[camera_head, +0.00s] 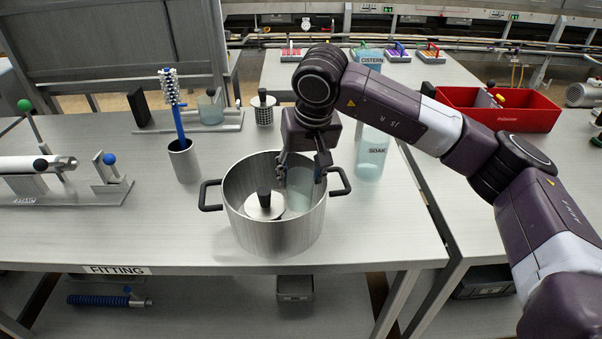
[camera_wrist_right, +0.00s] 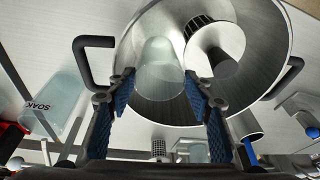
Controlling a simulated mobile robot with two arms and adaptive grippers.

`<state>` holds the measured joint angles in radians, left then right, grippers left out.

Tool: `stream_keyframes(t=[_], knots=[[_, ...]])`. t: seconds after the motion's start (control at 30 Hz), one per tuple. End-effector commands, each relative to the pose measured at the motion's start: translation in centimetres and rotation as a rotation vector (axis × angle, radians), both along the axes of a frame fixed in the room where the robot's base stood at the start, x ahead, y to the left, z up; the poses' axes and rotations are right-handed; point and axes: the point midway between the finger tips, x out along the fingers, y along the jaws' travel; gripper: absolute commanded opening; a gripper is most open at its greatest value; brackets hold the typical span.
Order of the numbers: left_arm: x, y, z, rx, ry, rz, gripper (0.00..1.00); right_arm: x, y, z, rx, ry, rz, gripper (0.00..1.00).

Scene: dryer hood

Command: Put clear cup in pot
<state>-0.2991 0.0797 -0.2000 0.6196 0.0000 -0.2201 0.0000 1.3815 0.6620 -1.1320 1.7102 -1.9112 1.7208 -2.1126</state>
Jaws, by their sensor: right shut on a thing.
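The steel pot (camera_head: 272,238) with black side handles stands on the table marked FITTING. My right gripper (camera_head: 302,172) reaches down into the pot's mouth at its right side. It is shut on a clear cup (camera_head: 301,190), which is inside the pot's rim; whether it touches the pot floor I cannot tell. In the right wrist view the clear cup (camera_wrist_right: 158,70) sits between the blue-padded fingers (camera_wrist_right: 158,95), over the pot (camera_wrist_right: 160,112). A round metal lid-like piece with a black knob (camera_head: 264,205) lies in the pot beside the cup. My left gripper is not in view.
A clear SOAK beaker (camera_head: 371,153) stands right of the pot. A steel holder (camera_head: 184,160) with a blue-handled brush stands to the left. A perforated canister (camera_head: 263,110) is behind. A red bin (camera_head: 500,108) is at back right. The table's front left is clear.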

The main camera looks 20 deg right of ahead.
Motion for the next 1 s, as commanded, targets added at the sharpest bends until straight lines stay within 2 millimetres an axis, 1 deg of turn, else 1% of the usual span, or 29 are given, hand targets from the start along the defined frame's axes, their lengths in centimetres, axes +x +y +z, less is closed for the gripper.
stream_keyframes(t=[0.53, 0.57, 0.7, 0.73, 1.0], knots=[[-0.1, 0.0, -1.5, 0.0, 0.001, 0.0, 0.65, 0.0, 0.0, -1.8, -0.001, 0.0, 0.0, 0.22], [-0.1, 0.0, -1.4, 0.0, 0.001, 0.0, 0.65, 0.0, 0.0, -1.7, 0.0, 0.0, 0.0, 0.49], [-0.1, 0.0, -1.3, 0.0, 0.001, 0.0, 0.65, 0.0, -0.1, -1.6, -0.002, 0.001, -0.001, 0.65], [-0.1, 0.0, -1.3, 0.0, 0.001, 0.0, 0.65, 0.0, -0.1, -1.6, -0.002, 0.001, -0.001, 0.67], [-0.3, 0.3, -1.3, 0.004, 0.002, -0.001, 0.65, 0.0, -0.1, -1.6, -0.002, 0.001, -0.002, 0.67]])
